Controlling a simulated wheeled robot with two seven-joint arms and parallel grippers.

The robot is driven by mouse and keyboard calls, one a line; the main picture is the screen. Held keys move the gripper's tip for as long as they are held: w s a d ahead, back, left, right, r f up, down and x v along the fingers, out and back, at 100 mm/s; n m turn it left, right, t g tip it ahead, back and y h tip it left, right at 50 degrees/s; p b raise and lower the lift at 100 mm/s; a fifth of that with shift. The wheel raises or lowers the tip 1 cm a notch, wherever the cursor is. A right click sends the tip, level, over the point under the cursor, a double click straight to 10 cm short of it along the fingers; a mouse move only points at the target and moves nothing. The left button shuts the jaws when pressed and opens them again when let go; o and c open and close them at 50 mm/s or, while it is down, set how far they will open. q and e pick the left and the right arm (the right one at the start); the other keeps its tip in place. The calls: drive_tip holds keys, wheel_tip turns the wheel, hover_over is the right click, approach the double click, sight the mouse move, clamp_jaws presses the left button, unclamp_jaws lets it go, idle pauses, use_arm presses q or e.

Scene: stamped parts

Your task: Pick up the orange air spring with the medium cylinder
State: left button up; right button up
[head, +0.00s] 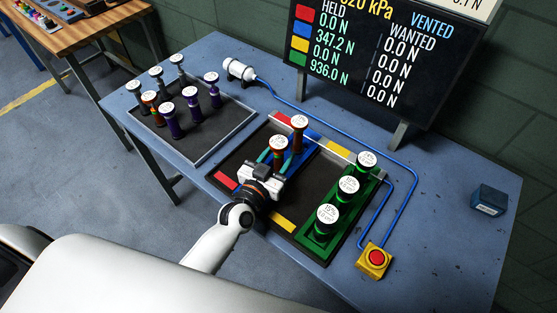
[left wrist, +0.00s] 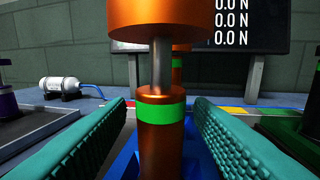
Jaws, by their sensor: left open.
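An orange air spring (head: 279,146) with a white top and a green band stands upright in the blue section of the board. It fills the middle of the left wrist view (left wrist: 161,140), with a grey rod below its wide orange head. My left gripper (head: 272,160) is open, with a teal finger on each side of this spring and visible gaps between. A second orange air spring (head: 299,132) stands just behind it and is mostly hidden in the left wrist view (left wrist: 177,68). I cannot tell the cylinder sizes from the labels. My right gripper is not in view.
A grey-edged tray (head: 214,144) at left holds purple, grey and one orange-red spring. A red button box (head: 374,259), blue hose (head: 413,205), white canister (head: 237,69) and display (head: 385,55) surround the board.

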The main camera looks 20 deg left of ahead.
use_arm(q)
drive_tip(key=shift+w+d+f, duration=0.1)
drive_tip(key=shift+w+d, duration=0.1)
drive_tip(key=shift+w, duration=0.95)
drive_tip(key=shift+s, duration=0.1)
